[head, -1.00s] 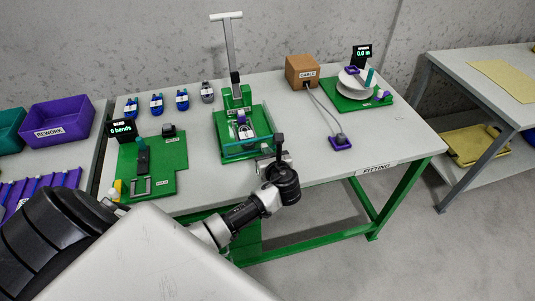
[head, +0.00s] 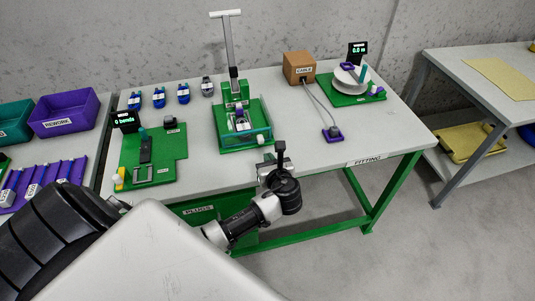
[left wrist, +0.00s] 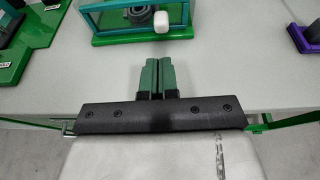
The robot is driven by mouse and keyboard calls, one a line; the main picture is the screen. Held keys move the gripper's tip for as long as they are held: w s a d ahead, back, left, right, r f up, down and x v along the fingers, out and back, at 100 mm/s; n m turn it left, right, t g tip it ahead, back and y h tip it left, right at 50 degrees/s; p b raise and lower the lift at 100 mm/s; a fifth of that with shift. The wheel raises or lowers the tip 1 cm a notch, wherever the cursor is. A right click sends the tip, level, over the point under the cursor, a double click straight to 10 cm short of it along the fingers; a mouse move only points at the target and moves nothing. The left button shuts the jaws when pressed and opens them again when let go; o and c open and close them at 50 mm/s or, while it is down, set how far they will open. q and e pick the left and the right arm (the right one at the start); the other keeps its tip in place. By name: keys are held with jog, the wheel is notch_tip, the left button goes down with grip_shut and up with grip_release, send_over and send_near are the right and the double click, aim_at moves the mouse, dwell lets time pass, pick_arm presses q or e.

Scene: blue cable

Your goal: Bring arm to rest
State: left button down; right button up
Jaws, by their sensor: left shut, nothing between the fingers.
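My left gripper (head: 268,163) is at the front edge of the fitting table (head: 325,150), in front of the green press (head: 240,120). In the left wrist view my left gripper (left wrist: 158,78) has its two green fingers side by side, shut and empty. The fingers point toward the press base (left wrist: 165,36) and look apart from it. A white rounded knob (left wrist: 161,21) shows at the front of that base. A grey part sits in the press. My right gripper is not in view.
A green bend fixture (head: 150,160) stands on the left, with several blue plugs (head: 158,97) behind it. The cable box (head: 298,67) stands at the back, its cable running to a purple-framed holder (head: 333,134). A reel stand (head: 350,85) is at the right. Floor in front is clear.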

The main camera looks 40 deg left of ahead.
pick_arm(q)
jog(key=v, duration=0.6)
jog(key=shift+s, duration=0.15)
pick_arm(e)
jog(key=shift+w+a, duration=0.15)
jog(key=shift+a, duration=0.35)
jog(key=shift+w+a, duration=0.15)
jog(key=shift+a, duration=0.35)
pick_arm(q)
jog(key=shift+d+f, duration=0.1)
jog(key=shift+d, duration=0.05)
